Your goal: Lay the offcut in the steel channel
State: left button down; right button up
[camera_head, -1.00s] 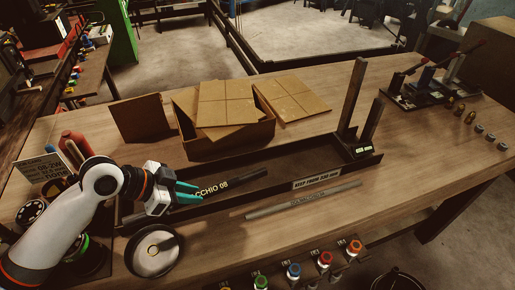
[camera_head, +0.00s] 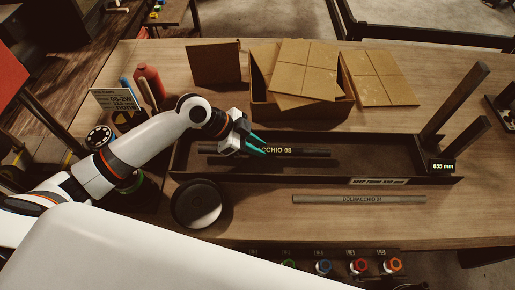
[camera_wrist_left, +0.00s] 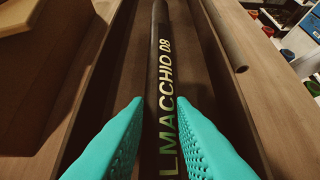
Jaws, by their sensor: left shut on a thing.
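A black hose piece (camera_head: 312,153) with pale lettering ending in 08, which I take for the offcut, lies lengthwise within the long dark steel channel (camera_head: 385,161). My left gripper (camera_head: 262,147) is shut on this hose, which shows on both sides of the hand. In the left wrist view, the teal fingers (camera_wrist_left: 155,130) flank the hose (camera_wrist_left: 161,60), which runs along between the channel walls. Whether the hose touches the channel floor is not clear. The right gripper is not in view.
A grey lettered hose (camera_head: 358,199) lies on the bench in front of the channel. An open cardboard box (camera_head: 290,108) stands behind it. Dark posts (camera_head: 455,105) rise at the channel's right end beside a 655 mm display (camera_head: 442,166).

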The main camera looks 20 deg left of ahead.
pick_arm(q)
notch_tip(320, 180, down, 2)
jog(key=shift+s+f, duration=0.1)
jog(key=shift+f, duration=0.25)
jog(key=c, duration=1.3)
grip_release()
jog(key=shift+o, duration=0.2)
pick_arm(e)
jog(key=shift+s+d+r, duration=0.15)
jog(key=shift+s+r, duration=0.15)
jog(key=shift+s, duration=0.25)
pick_arm(q)
jog(key=b+v, duration=0.2)
jog(key=v, duration=0.8)
jog(key=shift+s+a+r, duration=0.1)
jog(key=shift+a+r, duration=0.1)
jog(key=shift+a, duration=0.15)
jog(key=shift+s+a+r, duration=0.1)
jog(key=shift+a+r, duration=0.2)
jog(key=shift+r, duration=0.2)
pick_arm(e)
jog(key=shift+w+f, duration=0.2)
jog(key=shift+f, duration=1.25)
